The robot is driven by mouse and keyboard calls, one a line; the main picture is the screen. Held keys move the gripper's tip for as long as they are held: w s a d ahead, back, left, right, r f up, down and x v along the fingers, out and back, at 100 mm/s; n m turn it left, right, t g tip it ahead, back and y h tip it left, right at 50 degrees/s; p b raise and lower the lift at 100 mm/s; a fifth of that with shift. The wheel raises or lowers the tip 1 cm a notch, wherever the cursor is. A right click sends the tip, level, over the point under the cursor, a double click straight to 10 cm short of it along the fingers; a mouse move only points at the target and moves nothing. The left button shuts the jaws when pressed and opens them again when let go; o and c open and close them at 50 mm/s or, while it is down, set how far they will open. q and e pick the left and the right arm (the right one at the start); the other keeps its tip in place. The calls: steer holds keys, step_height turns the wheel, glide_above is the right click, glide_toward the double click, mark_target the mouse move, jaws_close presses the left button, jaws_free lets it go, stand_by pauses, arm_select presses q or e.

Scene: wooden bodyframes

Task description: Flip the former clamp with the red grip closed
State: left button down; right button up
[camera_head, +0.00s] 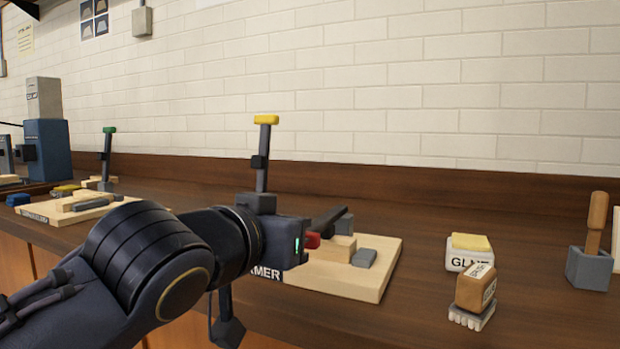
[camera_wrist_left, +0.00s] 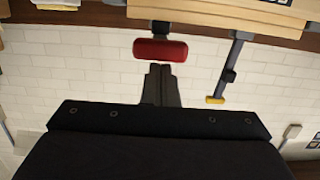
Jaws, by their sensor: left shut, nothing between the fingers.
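The former clamp's red grip (camera_head: 313,240) shows just past the end of my left gripper (camera_head: 303,245), which partly hides it. A dark bar (camera_head: 330,220) runs from beside the grip up to the right, low over the former board (camera_head: 365,285). In the left wrist view the red grip (camera_wrist_left: 160,50) lies crosswise right in front of my left fingertips (camera_wrist_left: 159,68). The fingers are shut with nothing between them. I cannot tell whether they touch the grip. My right gripper is in neither view.
A clamp with a yellow grip (camera_head: 266,119) stands upright behind my left gripper. A green-gripped clamp (camera_head: 109,130) stands farther left. The glue box (camera_head: 468,258), a brush (camera_head: 475,292) and a grey holder (camera_head: 589,268) stand on the right. Bench (camera_head: 425,215) lies bare between.

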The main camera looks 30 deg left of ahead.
arm_select(q)
steer(key=s+p, duration=0.2)
steer(key=s, duration=0.7)
steer(key=shift+s+d+r, duration=0.15)
steer(key=shift+s+d, duration=0.1)
steer(key=shift+s, duration=0.05)
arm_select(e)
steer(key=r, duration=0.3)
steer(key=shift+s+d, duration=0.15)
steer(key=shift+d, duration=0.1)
